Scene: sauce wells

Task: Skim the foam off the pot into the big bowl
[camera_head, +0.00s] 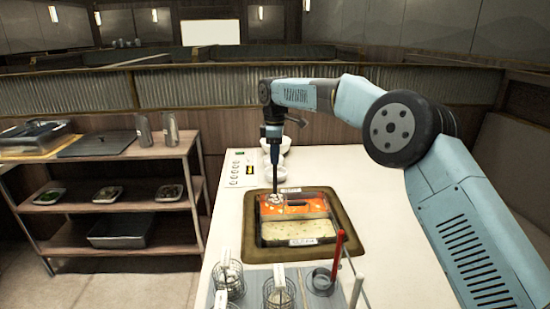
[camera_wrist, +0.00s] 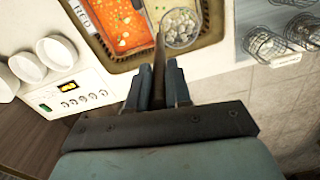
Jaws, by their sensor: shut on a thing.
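My gripper (camera_head: 273,136) is shut on the dark handle of a skimmer (camera_head: 274,200). The handle points down, and the round skimmer head is at the left part of the red broth. In the wrist view the skimmer head (camera_wrist: 181,27) holds pale bits, perhaps foam; my gripper (camera_wrist: 159,80) is around its handle. The divided pot (camera_head: 333,230) has red broth on the far side and pale broth on the near side, with whitish specks. White bowls stand behind the pot, partly hidden by my gripper; one bowl (camera_wrist: 55,53) shows clearly in the wrist view.
Wire baskets (camera_head: 279,292) stand in front of the pot, near a red upright handle (camera_head: 338,250). A control panel (camera_head: 241,170) is left of the bowls. A shelf (camera_head: 110,205) with trays stands at the left. The counter left of the pot is clear.

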